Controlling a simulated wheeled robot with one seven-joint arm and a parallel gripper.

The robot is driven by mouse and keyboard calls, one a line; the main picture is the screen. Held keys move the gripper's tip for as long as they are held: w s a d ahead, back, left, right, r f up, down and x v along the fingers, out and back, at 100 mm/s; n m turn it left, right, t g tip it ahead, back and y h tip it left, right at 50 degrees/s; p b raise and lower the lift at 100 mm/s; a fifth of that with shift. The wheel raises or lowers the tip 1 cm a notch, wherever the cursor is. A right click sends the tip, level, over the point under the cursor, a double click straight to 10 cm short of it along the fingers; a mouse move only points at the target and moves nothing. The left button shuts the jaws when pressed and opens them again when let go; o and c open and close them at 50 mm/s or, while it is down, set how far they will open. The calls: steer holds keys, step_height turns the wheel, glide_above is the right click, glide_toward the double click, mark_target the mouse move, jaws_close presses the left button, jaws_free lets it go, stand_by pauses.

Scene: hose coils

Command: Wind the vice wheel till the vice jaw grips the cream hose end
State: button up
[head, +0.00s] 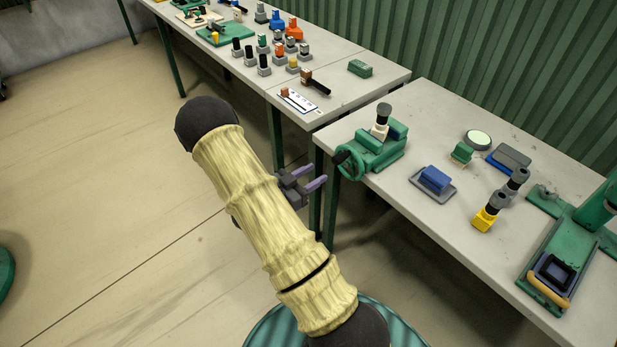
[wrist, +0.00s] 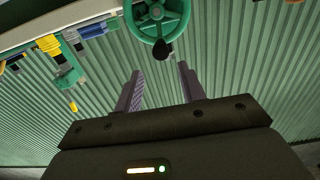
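The green vice (head: 375,148) stands at the near left corner of the right-hand table. Its green wheel (head: 350,163) faces left, out over the table edge. The wheel also shows at the top of the wrist view (wrist: 157,18), with a dark knob (wrist: 162,49) on its rim. The cream hose end (head: 380,130), with a dark cap on top, stands upright at the vice jaws; whether the jaw touches it I cannot tell. My gripper (head: 320,177) is open and empty, apart from the wheel and to its left. In the wrist view its fingers (wrist: 160,80) point towards the wheel.
On the right-hand table are a blue block on a grey plate (head: 435,181), a small green block (head: 461,152), a yellow-based fitting (head: 486,217) and a green press (head: 560,255). A second table (head: 330,100) with many fittings stands behind.

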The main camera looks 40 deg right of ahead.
mark_target(334, 162)
steer(key=shift+w+d, duration=0.2)
steer(key=shift+d, duration=1.7)
steer(key=shift+w+d, duration=0.2)
steer(key=shift+d, duration=1.7)
steer(key=shift+c, duration=0.2)
